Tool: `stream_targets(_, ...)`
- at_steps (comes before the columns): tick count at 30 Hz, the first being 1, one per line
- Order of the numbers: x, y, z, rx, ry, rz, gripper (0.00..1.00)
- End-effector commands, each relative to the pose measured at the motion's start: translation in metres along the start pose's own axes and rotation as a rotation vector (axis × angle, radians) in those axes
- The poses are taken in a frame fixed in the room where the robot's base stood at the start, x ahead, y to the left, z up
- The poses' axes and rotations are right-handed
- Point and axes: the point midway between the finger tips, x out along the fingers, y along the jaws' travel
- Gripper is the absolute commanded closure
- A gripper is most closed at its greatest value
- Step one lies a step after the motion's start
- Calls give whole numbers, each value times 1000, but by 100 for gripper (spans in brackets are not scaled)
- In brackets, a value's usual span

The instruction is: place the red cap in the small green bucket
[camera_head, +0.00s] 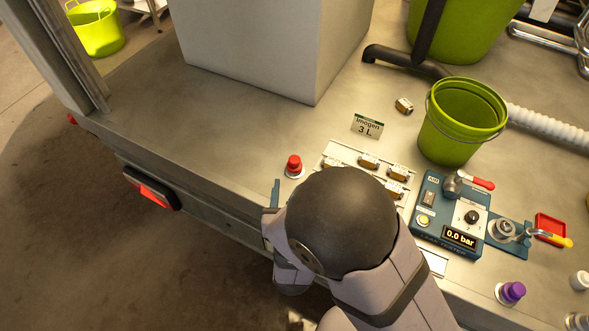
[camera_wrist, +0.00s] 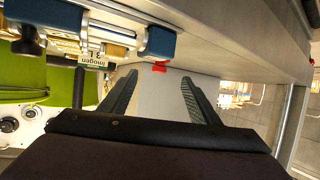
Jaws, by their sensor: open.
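The red cap (camera_head: 293,164) sits upright on a pale round base on the metal deck, left of the row of small brass-coloured parts. A red piece, seemingly this cap, shows in the wrist view (camera_wrist: 160,67) between and beyond my fingertips. The small green bucket (camera_head: 462,120) stands upright on the deck at the right, its wire handle down around it. My gripper (camera_wrist: 157,85) is open with nothing between its fingers.
A "3 L" label (camera_head: 367,126) stands between cap and bucket. A blue gauge panel (camera_head: 453,215) with levers lies below the bucket. A large pale box (camera_head: 270,45) and a bigger green bucket (camera_head: 455,25) stand behind. A purple cap (camera_head: 511,291) is at lower right. The deck's left is clear.

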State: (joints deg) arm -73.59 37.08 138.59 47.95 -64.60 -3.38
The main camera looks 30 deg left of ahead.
Motion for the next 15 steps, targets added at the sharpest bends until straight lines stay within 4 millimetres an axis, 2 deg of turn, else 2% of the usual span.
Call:
stream_targets(8, 16, -9, -14, 22, 64, 75, 44)
stream_targets(15, 35, -27, -35, 104, 145, 305, 44)
